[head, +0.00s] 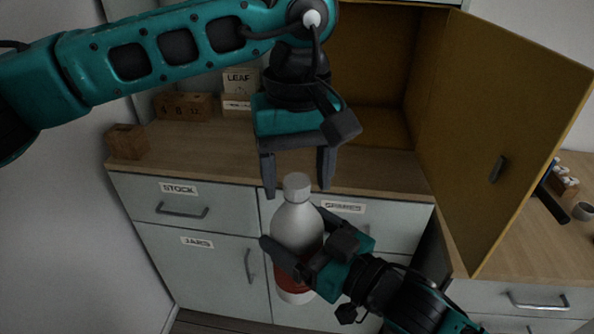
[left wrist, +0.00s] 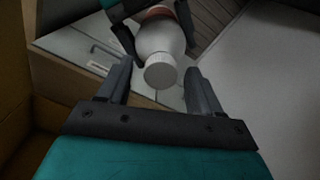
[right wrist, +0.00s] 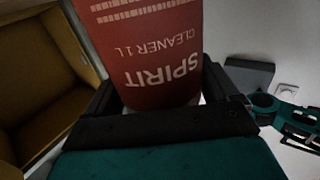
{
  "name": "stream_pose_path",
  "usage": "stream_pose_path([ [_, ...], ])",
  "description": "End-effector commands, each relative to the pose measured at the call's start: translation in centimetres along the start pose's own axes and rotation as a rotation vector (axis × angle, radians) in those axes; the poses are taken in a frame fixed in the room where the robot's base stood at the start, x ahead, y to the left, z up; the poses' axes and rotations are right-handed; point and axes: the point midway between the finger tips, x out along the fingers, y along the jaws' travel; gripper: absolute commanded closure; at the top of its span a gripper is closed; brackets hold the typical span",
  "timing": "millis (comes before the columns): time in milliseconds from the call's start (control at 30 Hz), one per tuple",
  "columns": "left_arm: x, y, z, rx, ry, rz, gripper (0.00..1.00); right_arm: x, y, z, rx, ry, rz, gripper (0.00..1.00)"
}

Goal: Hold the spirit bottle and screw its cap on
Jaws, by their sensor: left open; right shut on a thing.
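The spirit bottle (head: 296,228) is white with a red label and stands upright in the air in front of the drawers. My right gripper (head: 292,258) is shut on its body; the label reads "SPIRIT CLEANER 1L" in the right wrist view (right wrist: 150,55). A white cap (head: 297,185) sits at the top of the bottle's neck; whether it is screwed tight I cannot tell. My left gripper (head: 297,188) points down with open fingers on either side of the cap, apart from it. The cap also shows between the fingers in the left wrist view (left wrist: 160,72).
Behind is a wooden counter (head: 200,150) with wooden blocks (head: 127,141) and drawers labelled "STOCK" and "JARS" below. An open yellow cabinet door (head: 500,130) juts out at the right. Another counter (head: 560,230) with small items stands at the far right.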

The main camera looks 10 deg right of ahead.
Motion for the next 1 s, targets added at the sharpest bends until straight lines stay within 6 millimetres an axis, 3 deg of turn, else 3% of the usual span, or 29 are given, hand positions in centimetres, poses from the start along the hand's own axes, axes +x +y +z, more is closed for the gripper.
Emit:
stream_pose_path([
  [333, -0.9, 0.1, 0.1, 0.001, -0.001, 0.000, 0.35, 0.1, 0.0, -0.4, -0.001, 0.009, 0.000, 0.98],
  [800, -10.0, 0.1, 0.0, 0.000, 0.001, 0.001, 0.35, 0.1, 0.0, -0.4, -0.001, 0.009, 0.000, 0.98],
  [1000, -11.8, 0.1, 0.0, 0.000, -0.001, 0.000, 0.35, 0.1, 0.0, -0.4, -0.001, 0.009, 0.000, 0.98],
])
